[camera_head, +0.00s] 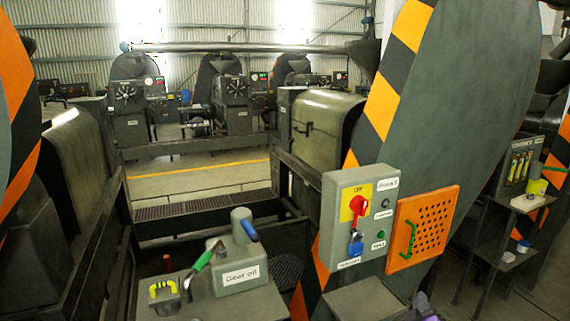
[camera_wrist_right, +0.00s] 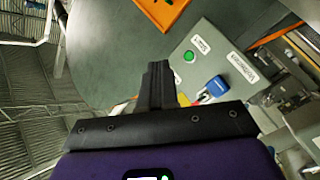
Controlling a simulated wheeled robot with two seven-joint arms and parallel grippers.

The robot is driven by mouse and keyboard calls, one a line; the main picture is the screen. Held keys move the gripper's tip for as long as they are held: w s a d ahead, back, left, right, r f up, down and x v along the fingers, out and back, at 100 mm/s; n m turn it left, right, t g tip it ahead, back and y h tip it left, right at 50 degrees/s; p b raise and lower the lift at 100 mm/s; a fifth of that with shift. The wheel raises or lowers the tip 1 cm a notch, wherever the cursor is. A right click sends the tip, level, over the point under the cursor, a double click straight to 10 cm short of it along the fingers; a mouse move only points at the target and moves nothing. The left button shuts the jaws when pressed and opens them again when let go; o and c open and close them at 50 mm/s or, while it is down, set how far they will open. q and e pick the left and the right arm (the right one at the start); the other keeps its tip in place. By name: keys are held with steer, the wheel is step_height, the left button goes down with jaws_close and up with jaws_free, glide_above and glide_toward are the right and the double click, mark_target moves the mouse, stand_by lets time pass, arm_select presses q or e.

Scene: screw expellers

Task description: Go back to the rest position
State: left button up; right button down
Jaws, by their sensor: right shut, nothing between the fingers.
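My right gripper (camera_head: 422,300) shows only in part at the bottom edge of the head view, below the orange perforated panel. In the right wrist view its dark fingers (camera_wrist_right: 158,75) are together with nothing between them. Behind them is the grey control box (camera_wrist_right: 218,62) with a green button and a blue padlock. In the head view the control box (camera_head: 352,225) carries a red switch on a yellow plate, with the blue padlock (camera_head: 355,245) hanging below it. My left gripper is not in view.
The orange perforated panel (camera_head: 422,228) with a green handle is beside the control box. The gear oil unit (camera_head: 240,275) with green and blue handles is at the lower middle. A side stand (camera_head: 500,220) is at the right. Large striped machine housings rise on both sides.

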steer(key=w+a+f+g+y, duration=0.1)
steer(key=a+f, duration=0.1)
steer(key=f, duration=0.3)
steer(key=w+a+f+g+y, duration=0.1)
steer(key=w+a+f, duration=0.1)
steer(key=f, duration=0.3)
steer(key=s+a+f+m+g+y, duration=0.1)
steer(key=s+a+f+g+y, duration=0.2)
steer(key=f, duration=0.5)
steer(key=s+a+f+m+g+y, duration=0.15)
steer(key=s+a+f, duration=0.25)
steer(key=f, duration=0.4)
steer(key=s+a+f+m+g+y, duration=0.2)
steer(key=s+a+f+g, duration=0.3)
steer(key=s, duration=0.6)
steer(key=s+a+f+m+g+y, duration=0.2)
steer(key=s+a+f+g, duration=0.3)
steer(key=s+a+f, duration=0.3)
steer(key=s+m, duration=0.1)
steer(key=s, duration=0.2)
steer(key=shift+a+f, duration=0.2)
steer(key=shift+f, duration=0.1)
steer(key=c, duration=1.8)
jaws_free()
steer(key=shift+w, duration=0.1)
